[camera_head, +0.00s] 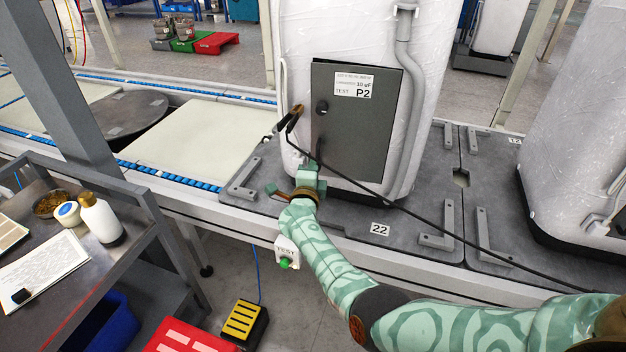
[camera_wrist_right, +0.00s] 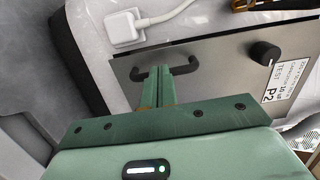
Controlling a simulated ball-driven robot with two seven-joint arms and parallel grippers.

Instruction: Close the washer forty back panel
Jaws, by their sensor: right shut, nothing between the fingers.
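The washer (camera_head: 335,30) is a white, film-wrapped body standing on a grey pallet plate marked 22 in the head view. Its grey back panel (camera_head: 355,130) carries a P2 label, a black knob (camera_head: 322,107) and a black handle (camera_head: 319,148) near its lower left. Whether the panel lies flush with the washer is hard to tell. My right gripper (camera_head: 314,172) is at the panel's lower left. In the right wrist view, its shut, empty fingers (camera_wrist_right: 163,74) overlap the handle (camera_wrist_right: 155,68) in the picture; contact is unclear. My left gripper is not in view.
A black cable with a clip (camera_head: 295,117) hangs at the panel's left and runs right across the plate. A grey pipe (camera_head: 409,100) runs down the washer's right. A TEST button box (camera_head: 287,253) hangs below the conveyor edge. Another wrapped washer (camera_head: 580,110) stands right.

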